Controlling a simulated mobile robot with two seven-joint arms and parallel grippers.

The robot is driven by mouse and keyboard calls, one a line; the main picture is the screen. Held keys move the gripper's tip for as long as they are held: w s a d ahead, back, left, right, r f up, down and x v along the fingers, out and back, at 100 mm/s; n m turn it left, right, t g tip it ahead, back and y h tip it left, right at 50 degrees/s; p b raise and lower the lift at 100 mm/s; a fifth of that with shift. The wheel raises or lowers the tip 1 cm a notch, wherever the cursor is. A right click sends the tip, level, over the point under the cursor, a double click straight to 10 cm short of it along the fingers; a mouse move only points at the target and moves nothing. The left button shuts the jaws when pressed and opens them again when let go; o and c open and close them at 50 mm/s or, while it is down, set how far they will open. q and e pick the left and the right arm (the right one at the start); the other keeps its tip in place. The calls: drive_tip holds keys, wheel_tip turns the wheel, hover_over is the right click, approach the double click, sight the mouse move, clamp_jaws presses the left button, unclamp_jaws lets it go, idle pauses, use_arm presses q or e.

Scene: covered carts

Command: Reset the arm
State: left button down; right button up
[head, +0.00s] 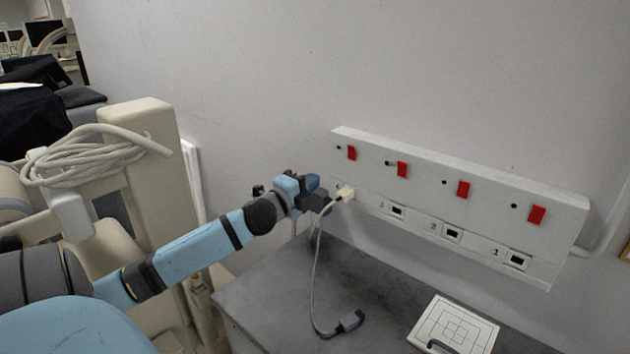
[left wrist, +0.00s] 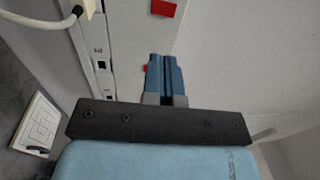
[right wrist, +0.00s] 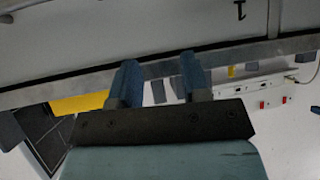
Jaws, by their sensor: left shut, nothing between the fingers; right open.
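My left arm reaches in from the left in the head view. Its gripper (head: 313,183) is close to the left end of the white socket panel (head: 455,178), beside the cream plug (head: 346,192). In the left wrist view the blue fingers (left wrist: 166,62) are together with nothing between them, in front of the panel. The plug (left wrist: 90,8) and its cable are off to their upper left there. My right gripper (right wrist: 157,75) shows only in the right wrist view. Its blue fingers are apart and empty. My right arm is not in the head view.
A dark grey table top (head: 275,287) lies below the panel. A grey cable with a dark connector (head: 350,320) and a white square plate (head: 454,325) rest on it. A beige cart (head: 150,165) with a coiled cable (head: 90,155) stands at left. The wall is close behind.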

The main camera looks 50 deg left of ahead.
idle(0.4)
use_arm(q)
drive_tip(key=s+d+f+n+g+y, duration=0.1)
drive_tip(key=s+d+f+n+g, duration=0.4)
drive_tip(key=f, duration=0.4)
drive_tip(key=s+d+f+n+g, duration=0.3)
drive_tip(key=s+d+f+n, duration=0.1)
drive_tip(key=s+d+f, duration=0.4)
drive_tip(key=s+d+f+n+g+h, duration=0.2)
drive_tip(key=s+d+f+n+g, duration=0.15)
drive_tip(key=s+d, duration=0.45)
drive_tip(key=s+d+f+n+g+h, duration=0.1)
drive_tip(key=s+d+f+n+g, duration=0.2)
drive_tip(key=s+d, duration=0.55)
drive_tip(key=w+d+f+m+t+h+p, duration=0.1)
drive_tip(key=w+d+f+t+h+p, duration=0.2)
drive_tip(key=f, duration=0.5)
drive_tip(key=w+d+t+p, duration=0.1)
drive_tip(key=w+d+t, duration=0.1)
drive_tip(key=w+t, duration=0.1)
drive_tip(key=shift+f+m+p, duration=0.25)
drive_tip(key=shift+m+p, duration=0.1)
